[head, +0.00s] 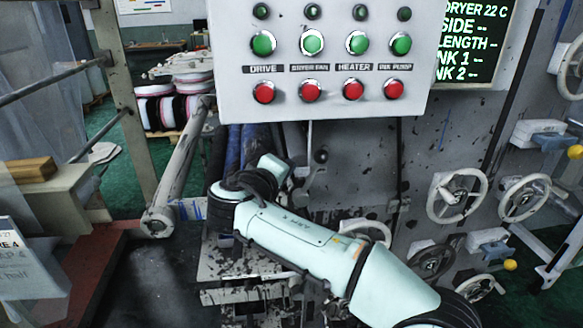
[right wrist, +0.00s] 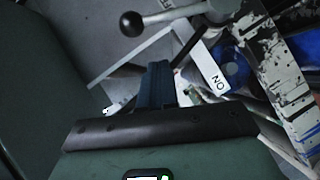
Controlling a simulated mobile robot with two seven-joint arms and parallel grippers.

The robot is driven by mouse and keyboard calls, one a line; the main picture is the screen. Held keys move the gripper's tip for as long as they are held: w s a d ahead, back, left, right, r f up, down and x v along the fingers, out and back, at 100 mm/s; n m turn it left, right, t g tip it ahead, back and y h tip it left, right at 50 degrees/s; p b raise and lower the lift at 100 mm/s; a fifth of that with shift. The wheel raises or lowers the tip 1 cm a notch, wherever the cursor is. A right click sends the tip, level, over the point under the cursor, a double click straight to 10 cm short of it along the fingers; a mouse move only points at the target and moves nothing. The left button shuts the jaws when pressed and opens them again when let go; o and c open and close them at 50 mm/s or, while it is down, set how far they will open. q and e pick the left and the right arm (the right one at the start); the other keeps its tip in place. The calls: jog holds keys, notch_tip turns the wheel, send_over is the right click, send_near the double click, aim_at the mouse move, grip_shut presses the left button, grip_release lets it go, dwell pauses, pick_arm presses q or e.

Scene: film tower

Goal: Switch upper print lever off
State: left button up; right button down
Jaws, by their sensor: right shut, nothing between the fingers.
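A print lever, a pale rod with a black ball knob (right wrist: 131,23), crosses the top of the right wrist view. A white label (right wrist: 212,72) below it reads "ON" upside down. In the head view a black ball knob (head: 320,156) shows below the control panel, just past the end of my right arm. I cannot tell whether this is the upper lever. My right gripper (right wrist: 158,85) is shut and empty, its dark fingers below the lever and apart from the knob in the picture. In the head view my arm hides its fingers. My left gripper is not in view.
A grey control panel (head: 322,30) with green and red buttons hangs above my arm. Several handwheels (head: 455,195) stick out from the machine at right. A pale diagonal arm (head: 183,160) stands at left. In the wrist view a paint-spattered bar (right wrist: 280,75) stands at right.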

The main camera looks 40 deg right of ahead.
jog(key=v, duration=0.7)
jog(key=shift+s+a, duration=0.2)
jog(key=shift+s, duration=0.15)
